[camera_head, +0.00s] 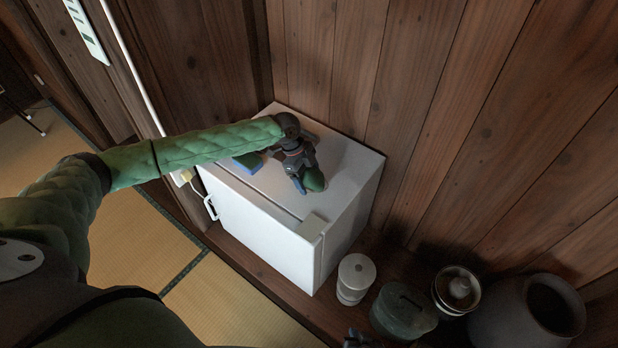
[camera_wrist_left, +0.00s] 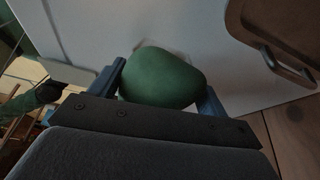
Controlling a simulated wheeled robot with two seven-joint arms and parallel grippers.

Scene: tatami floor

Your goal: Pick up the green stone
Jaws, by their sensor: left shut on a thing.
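The green stone (camera_head: 313,180) is a smooth, rounded dark green lump at the top of the white fridge. My left gripper (camera_head: 301,184) is shut on it, with the arm reaching in from the left. In the left wrist view the stone (camera_wrist_left: 162,78) sits between the two blue fingers of the gripper (camera_wrist_left: 165,90). Whether the stone touches the fridge top cannot be told. My right gripper cannot be made out for certain; a small dark shape shows at the bottom edge of the head view.
The small white fridge (camera_head: 262,229) stands against the wooden wall (camera_head: 420,90). A blue and green sponge-like block (camera_head: 248,162) lies on its top. On the floor at right are a white lidded jar (camera_head: 355,278), a dark green pot (camera_head: 403,311) and a large dark urn (camera_head: 525,312).

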